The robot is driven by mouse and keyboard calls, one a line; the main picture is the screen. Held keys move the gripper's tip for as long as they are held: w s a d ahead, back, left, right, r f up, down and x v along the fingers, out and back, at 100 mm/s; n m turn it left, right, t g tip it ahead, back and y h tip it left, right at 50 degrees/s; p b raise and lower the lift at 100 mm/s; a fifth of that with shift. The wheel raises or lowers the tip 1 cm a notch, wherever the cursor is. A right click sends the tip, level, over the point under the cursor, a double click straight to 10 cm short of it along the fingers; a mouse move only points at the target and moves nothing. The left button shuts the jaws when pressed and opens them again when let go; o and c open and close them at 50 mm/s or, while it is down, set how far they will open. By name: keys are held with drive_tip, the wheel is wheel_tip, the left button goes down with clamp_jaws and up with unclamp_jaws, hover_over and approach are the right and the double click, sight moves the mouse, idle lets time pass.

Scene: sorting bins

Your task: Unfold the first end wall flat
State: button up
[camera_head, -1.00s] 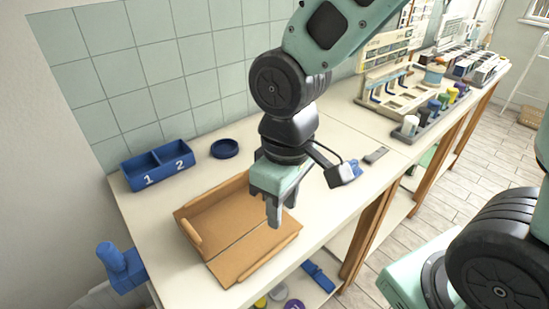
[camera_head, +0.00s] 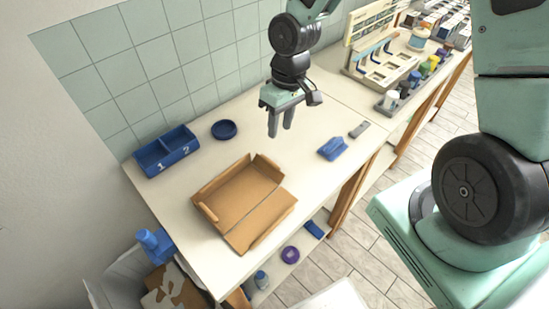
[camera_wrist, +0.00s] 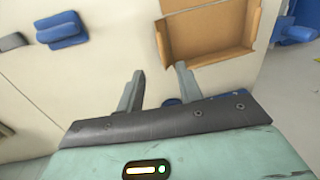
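An open cardboard box (camera_head: 240,200) lies on the white table, and it also shows in the wrist view (camera_wrist: 200,28). A short end wall (camera_head: 268,167) stands up, leaning, at its upper right. The other end wall (camera_head: 207,212) stands at the lower left. The long back wall (camera_head: 223,178) stands, and the front side (camera_head: 268,222) shows as a raised edge.
A blue two-part bin (camera_head: 166,152) marked 1 and 2 and a round blue dish (camera_head: 224,130) stand near the tiled wall. A blue object (camera_head: 333,148) and a grey object (camera_head: 359,129) lie right of the box. Racks stand farther right.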

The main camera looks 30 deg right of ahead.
sight(274, 163)
drive_tip(key=f, duration=0.4)
drive_tip(key=a+f+p, duration=0.1)
drive_tip(key=f, duration=0.3)
drive_tip(key=a+f, duration=0.1)
drive_tip(key=f, duration=0.3)
drive_tip(key=shift+s+f, duration=0.3)
drive_tip(key=shift+s, duration=0.05)
clamp_jaws()
